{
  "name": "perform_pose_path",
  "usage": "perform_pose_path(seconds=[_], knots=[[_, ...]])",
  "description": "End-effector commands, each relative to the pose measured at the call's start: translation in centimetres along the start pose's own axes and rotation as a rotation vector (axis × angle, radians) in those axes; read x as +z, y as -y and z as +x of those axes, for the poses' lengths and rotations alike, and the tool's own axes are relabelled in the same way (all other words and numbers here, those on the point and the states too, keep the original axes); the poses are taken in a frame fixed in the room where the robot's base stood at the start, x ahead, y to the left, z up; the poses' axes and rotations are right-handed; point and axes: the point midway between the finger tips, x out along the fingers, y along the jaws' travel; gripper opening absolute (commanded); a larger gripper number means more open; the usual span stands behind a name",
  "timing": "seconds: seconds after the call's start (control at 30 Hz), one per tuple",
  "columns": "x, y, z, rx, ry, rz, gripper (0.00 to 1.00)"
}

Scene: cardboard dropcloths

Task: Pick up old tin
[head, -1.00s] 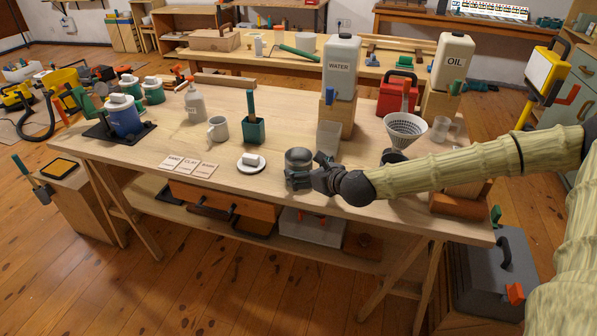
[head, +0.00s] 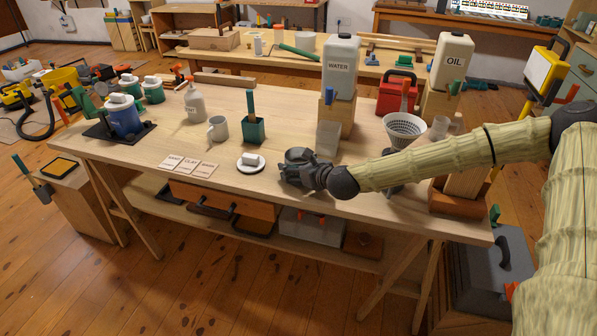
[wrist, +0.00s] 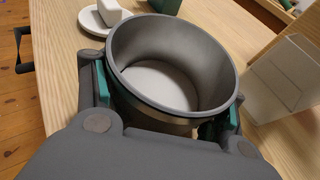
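The old tin (wrist: 170,85) is a grey, round, open-topped metal can. In the wrist view I look down into its empty inside, and it stands between the two fingers of my gripper. My gripper (head: 296,165) is low over the front edge of the workbench, with its fingers spread to either side of the tin. The teal finger pads sit close to the tin's wall; firm contact on both sides does not show. In the head view my gripper mostly hides the tin.
A white dish with a white block (head: 250,161) is just left of the tin. A clear container (head: 327,136) and the water jug (head: 340,66) on its wooden stand are behind it. The bench (head: 300,205) is bare in front.

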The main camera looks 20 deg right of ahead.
Motion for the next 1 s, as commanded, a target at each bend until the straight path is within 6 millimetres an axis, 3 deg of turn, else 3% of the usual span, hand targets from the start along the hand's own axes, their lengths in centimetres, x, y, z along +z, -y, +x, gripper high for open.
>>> perform_pose_path(seconds=[0.1, 0.57, 1.0], knots=[[0.1, 0.0, 0.0, 0.0, 0.001, 0.0, 0.39], [0.4, 0.0, -0.1, 0.0, 0.001, 0.0, 0.39], [3.2, 0.0, -1.3, -0.001, 0.003, 0.0, 0.39]])
